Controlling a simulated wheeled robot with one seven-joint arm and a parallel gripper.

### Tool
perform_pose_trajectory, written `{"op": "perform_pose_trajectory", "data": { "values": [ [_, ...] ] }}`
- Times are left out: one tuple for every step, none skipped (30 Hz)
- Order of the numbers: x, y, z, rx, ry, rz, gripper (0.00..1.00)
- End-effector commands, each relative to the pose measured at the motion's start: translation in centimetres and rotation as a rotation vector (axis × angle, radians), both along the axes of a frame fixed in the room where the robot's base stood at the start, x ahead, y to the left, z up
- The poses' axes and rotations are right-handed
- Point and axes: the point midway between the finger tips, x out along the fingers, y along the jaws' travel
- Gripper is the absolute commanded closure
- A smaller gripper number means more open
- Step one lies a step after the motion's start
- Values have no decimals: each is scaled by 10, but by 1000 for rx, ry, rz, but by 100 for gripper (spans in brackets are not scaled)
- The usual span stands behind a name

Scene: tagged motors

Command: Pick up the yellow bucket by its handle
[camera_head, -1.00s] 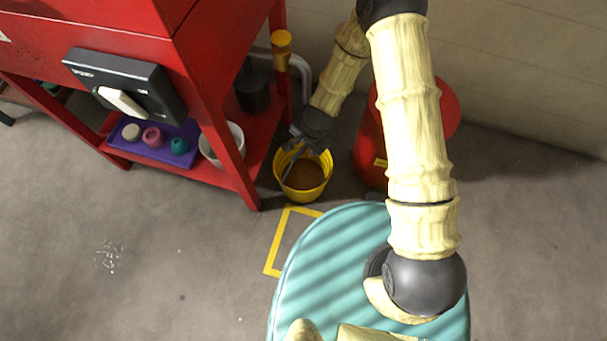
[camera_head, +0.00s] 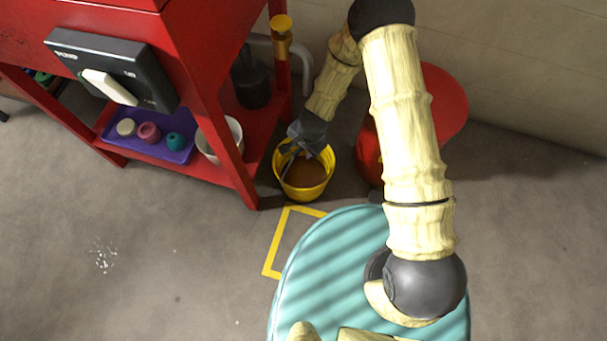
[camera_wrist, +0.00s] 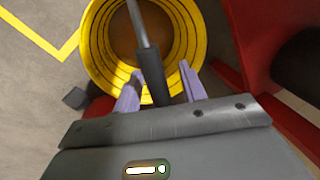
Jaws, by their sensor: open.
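The yellow bucket (camera_head: 303,190) stands on the floor beside the red machine, with brown contents inside. In the wrist view the bucket (camera_wrist: 98,48) is seen from above. Its handle (camera_wrist: 151,74), a grey bar with a dark grip, crosses over the opening. My gripper (camera_head: 297,152) is at the bucket's far rim in the head view. In the wrist view my gripper (camera_wrist: 160,92) is open, its two purple fingers on either side of the dark grip. I cannot tell whether the fingers touch it.
The red machine (camera_head: 205,70) stands left of the bucket, with a purple tray (camera_head: 150,147) and a white bucket (camera_head: 236,130) on its lower shelf. A red drum (camera_head: 445,100) stands to the right. A yellow floor outline (camera_head: 272,245) lies in front. Floor at the left is clear.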

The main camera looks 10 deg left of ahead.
Motion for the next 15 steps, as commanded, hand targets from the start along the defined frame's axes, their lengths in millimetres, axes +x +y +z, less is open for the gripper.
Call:
{"op": "perform_pose_trajectory", "data": {
  "values": [
    [0, 1, 0, 1, -1, 1, 58],
    [0, 1, 0, 1, -1, 1, 58],
    [-1, 1, 1, 1, -1, 3, 58],
    [-1, 2, 1, 1, -1, 4, 58],
    [-1, 2, 1, 0, -1, 4, 58],
    [-1, 2, 1, 1, -1, 4, 58],
    [-1, 2, 1, 1, 0, 4, 58],
    [-1, 2, 1, 1, 0, 5, 58],
    [-1, 3, 1, 0, 0, 6, 58],
    [-1, 3, 1, 1, -1, 6, 58],
    [-1, 3, 1, 1, -1, 6, 58],
    [-1, 3, 1, 0, 0, 6, 58],
    [-1, 3, 1, 0, 0, 6, 58],
    [-1, 3, 1, 0, 0, 6, 58],
    [-1, 2, 1, 1, 0, 5, 60]
  ]
}}
